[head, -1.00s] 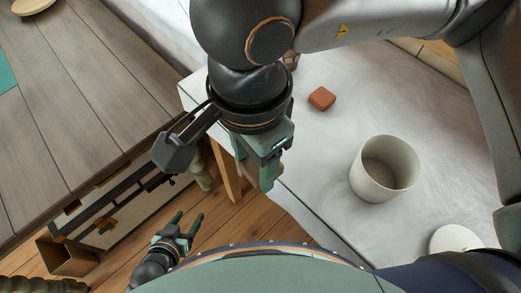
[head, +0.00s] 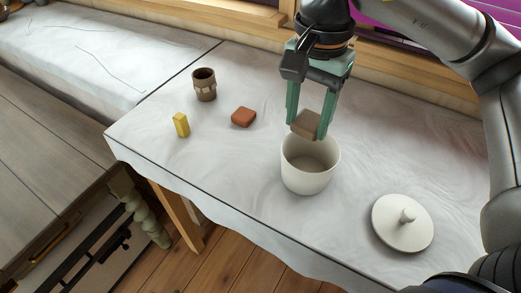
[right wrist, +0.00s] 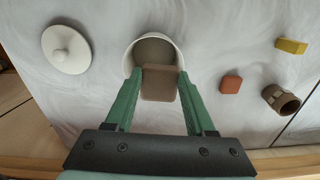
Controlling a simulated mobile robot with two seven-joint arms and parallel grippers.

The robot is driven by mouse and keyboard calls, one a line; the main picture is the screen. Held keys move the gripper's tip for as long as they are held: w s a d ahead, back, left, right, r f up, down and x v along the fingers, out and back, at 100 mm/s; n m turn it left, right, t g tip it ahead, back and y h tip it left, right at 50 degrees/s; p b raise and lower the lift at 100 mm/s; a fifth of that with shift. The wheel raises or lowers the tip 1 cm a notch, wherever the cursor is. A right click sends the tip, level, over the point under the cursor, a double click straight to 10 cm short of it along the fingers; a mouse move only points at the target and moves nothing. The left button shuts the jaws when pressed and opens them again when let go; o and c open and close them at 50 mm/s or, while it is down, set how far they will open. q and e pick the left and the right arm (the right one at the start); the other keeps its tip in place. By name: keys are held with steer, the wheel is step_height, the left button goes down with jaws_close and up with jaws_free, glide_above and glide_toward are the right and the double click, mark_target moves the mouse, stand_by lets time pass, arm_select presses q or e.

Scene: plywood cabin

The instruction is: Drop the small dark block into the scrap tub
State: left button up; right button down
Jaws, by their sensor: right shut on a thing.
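The small dark block (head: 307,124) is brown and sits between the green fingers of my right gripper (head: 309,118), which is shut on it. It also shows in the right wrist view (right wrist: 159,83), between the fingertips (right wrist: 159,88). The scrap tub (head: 308,178) is a white, round, open container on the white table. The block is at the tub's far rim in the head view and overlaps the opening in the right wrist view (right wrist: 130,62). I cannot tell whether it touches the rim. The tub's visible inside looks empty. My left gripper is out of view.
A white lid with a knob (head: 402,226) lies right of the tub. A reddish-orange block (head: 243,117), a yellow block (head: 181,125) and a brown cup (head: 204,86) stand to the left. A window ledge runs behind the table.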

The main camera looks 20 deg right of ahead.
steer(key=d, duration=0.2)
steer(key=shift+s+d, duration=0.3)
steer(key=shift+d+f, duration=0.15)
steer(key=shift+f, duration=0.05)
steer(key=shift+f+b, duration=0.6)
steer(key=shift+b, duration=0.05)
step_height(320, 180, down, 4)
steer(key=b, duration=0.2)
steer(key=shift+w+f+b, duration=0.1)
steer(key=shift+f+b, duration=0.1)
steer(key=shift+b, duration=0.2)
steer(key=c, duration=0.7)
jaws_free()
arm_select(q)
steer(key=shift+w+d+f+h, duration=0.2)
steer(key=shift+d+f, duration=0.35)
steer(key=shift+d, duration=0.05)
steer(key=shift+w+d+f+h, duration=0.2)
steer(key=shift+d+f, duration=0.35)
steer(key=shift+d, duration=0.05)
arm_select(e)
steer(key=o, duration=0.5)
steer(key=shift+o, duration=0.2)
